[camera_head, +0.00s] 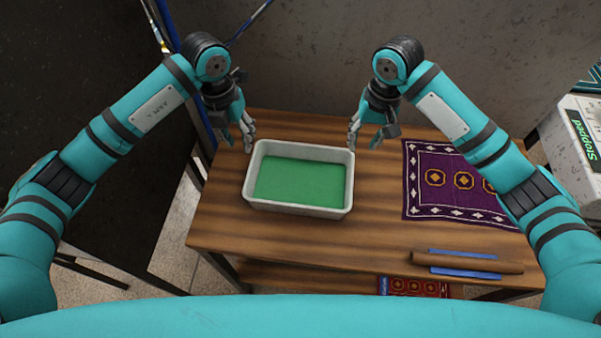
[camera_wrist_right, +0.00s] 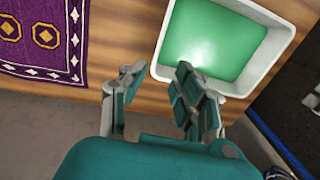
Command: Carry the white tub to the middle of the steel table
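The white tub (camera_head: 298,208) stands upright on the wooden table (camera_head: 380,235), with green inside it. It also shows in the right wrist view (camera_wrist_right: 283,38). My left gripper (camera_head: 238,138) is open and empty just off the tub's back left corner. My right gripper (camera_head: 365,136) is open and empty just off its back right corner. In the right wrist view its fingers (camera_wrist_right: 160,92) are apart, with nothing between them, and the tub lies beyond. A dark-topped table (camera_head: 95,90) stands at the left; I cannot tell if it is steel.
A purple patterned rug (camera_head: 450,185) lies on the right of the wooden table. A brown roll with blue (camera_head: 465,262) lies near the front edge. A white machine (camera_head: 575,150) stands at the far right. A wall runs behind.

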